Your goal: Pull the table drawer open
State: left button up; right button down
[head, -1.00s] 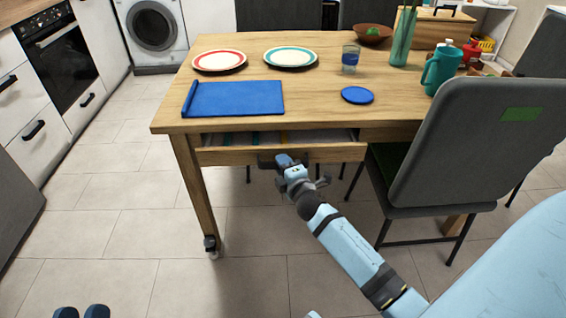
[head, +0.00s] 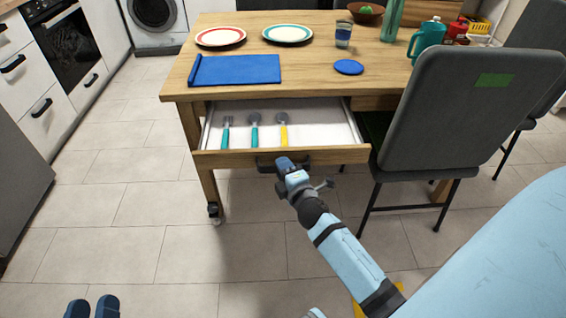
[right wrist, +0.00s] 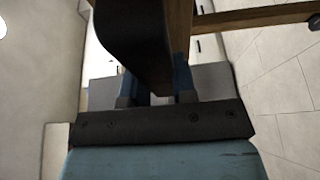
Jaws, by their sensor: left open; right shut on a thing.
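The wooden table (head: 300,83) has its front drawer (head: 215,159) pulled well out. Inside the white drawer lie several pieces of cutlery, among them two teal-handled ones (head: 254,133) and a yellow-handled one (head: 284,130). My right gripper (head: 284,166) is at the drawer front, shut on the dark drawer handle (head: 265,165). In the right wrist view, the dark handle (right wrist: 140,45) fills the space between the blue fingers. My left gripper (head: 92,307) is open and empty at the bottom left, low over the floor and far from the drawer.
A grey chair (head: 450,125) stands close to the drawer's right side. A blue mat (head: 240,69), two plates, a glass (head: 343,34), a blue coaster (head: 349,67) and a teal jug (head: 426,40) are on the tabletop. The tiled floor before the drawer is clear.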

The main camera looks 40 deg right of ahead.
jog(key=shift+s+a, duration=0.1)
jog(key=shift+s, duration=0.05)
jog(key=c, duration=0.9)
grip_release()
pick_arm(q)
jog(key=shift+s+a, duration=0.1)
pick_arm(e)
jog(key=shift+s, duration=0.1)
